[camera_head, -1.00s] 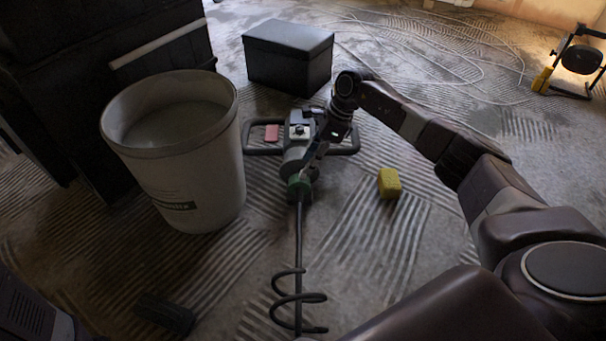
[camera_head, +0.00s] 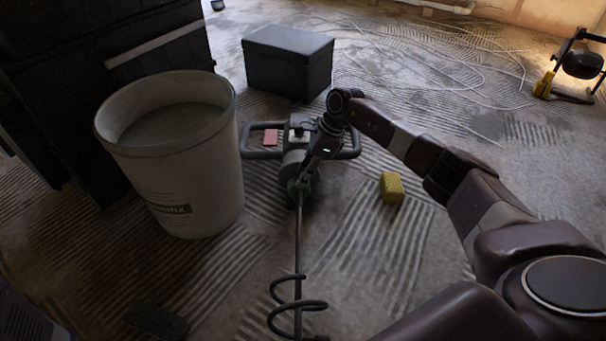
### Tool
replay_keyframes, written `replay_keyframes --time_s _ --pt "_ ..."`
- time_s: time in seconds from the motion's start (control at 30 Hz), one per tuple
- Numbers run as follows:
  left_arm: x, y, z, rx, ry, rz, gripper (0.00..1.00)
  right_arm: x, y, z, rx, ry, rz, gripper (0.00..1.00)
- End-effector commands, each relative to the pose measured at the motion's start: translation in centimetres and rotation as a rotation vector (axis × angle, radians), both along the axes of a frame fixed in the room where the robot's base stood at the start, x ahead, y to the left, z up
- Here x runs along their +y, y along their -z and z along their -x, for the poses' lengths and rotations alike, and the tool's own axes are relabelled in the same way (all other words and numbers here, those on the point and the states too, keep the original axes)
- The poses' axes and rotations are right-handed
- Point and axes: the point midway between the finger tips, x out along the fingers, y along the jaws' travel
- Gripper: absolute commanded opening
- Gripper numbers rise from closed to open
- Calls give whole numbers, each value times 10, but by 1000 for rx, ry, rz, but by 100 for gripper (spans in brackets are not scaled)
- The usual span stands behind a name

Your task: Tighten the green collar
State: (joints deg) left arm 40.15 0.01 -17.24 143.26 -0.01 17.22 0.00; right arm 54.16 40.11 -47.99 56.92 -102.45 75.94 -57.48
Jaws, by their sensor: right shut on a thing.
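The green collar (camera_head: 293,186) sits at the front of a grey mixing drill (camera_head: 292,160) that lies on the floor in the middle of the head view. A dark mixing paddle (camera_head: 298,240) with a spiral end runs from the collar toward me. My right gripper (camera_head: 303,182) reaches down from above right and is shut on the collar. Its fingers and wrist hide part of the collar and the drill body. My left gripper is not in view.
A large pale bucket (camera_head: 180,190) stands left of the drill. A dark box (camera_head: 288,75) is behind it. A yellow sponge (camera_head: 391,188) lies to the right. A work lamp (camera_head: 580,65) stands far right. The combed floor at right is mostly clear.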

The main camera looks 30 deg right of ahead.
Motion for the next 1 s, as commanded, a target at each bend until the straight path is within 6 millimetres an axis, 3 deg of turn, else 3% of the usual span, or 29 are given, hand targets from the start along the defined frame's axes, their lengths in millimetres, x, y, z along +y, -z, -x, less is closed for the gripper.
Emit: replay_keyframes --time_s 0.27,0.57,1.0 --pt "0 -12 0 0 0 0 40 4 -5 -2 27 -2 50 1" --pt "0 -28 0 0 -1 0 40 17 -4 -10 120 -4 232 1" --pt "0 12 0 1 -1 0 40 31 6 -17 245 1 471 0"
